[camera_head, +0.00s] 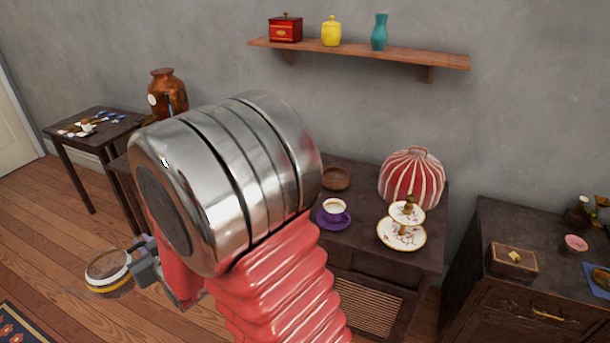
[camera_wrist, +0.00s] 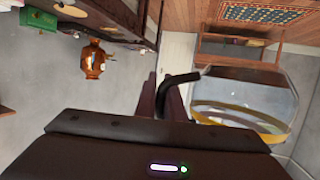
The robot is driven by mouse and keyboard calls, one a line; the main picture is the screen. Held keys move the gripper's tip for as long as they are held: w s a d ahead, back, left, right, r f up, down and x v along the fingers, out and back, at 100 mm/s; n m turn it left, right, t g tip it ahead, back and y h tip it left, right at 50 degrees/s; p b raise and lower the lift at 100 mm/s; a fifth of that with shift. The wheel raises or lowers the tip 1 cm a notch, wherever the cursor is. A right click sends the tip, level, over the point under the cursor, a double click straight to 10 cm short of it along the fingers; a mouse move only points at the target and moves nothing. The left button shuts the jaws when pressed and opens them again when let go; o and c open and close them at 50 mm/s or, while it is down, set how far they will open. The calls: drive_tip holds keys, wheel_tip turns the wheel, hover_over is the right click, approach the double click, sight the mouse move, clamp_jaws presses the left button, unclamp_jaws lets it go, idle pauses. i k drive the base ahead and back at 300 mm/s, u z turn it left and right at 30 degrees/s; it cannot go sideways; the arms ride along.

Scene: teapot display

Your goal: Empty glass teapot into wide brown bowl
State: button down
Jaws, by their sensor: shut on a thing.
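The glass teapot (camera_head: 108,268) is at lower left in the head view, out over the wooden floor, with a yellow band round its lower part. It looks roughly upright. My gripper (camera_head: 147,262) is at its right side. In the wrist view, my gripper (camera_wrist: 168,98) is shut on the black handle, and the clear teapot body (camera_wrist: 245,95) fills the right side. A brown bowl (camera_head: 336,179) stands on the middle dark table, just right of my arm's metal joint. Its inside looks empty, and my gripper is well away from it.
The table (camera_head: 378,268) also bears a purple cup and saucer (camera_head: 334,212), a tiered plate stand (camera_head: 402,236) and a striped red cosy (camera_head: 411,178). A copper urn (camera_head: 167,92) stands at the back left. My arm hides the table's left part.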

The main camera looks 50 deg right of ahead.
sight(334, 178)
drive_tip(key=z, duration=0.75)
drive_tip(key=i, duration=1)
drive_tip(key=z, duration=0.1)
